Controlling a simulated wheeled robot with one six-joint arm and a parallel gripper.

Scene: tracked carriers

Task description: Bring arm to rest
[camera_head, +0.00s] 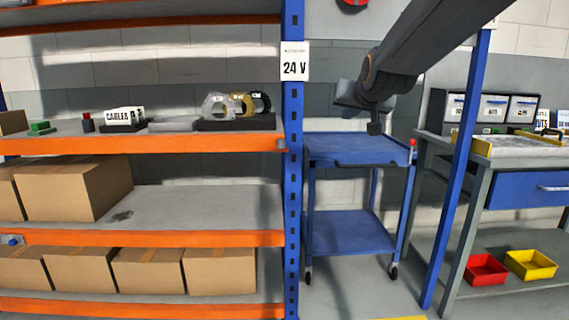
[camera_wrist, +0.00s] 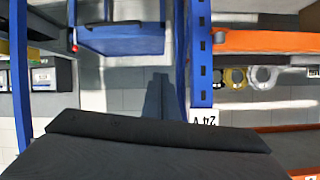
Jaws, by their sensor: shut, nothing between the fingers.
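My arm reaches in from the top right of the head view. My gripper (camera_head: 374,128) hangs at its end, dark grey and small, in front of the wall above the blue cart. Its jaws are shut with nothing held. In the wrist view, a wide dark part of my own arm end fills the bottom, and the scene appears upside down.
The blue cart (camera_head: 350,149) has an empty top. A workbench (camera_head: 480,155) and another blue post (camera_head: 458,190) are right.

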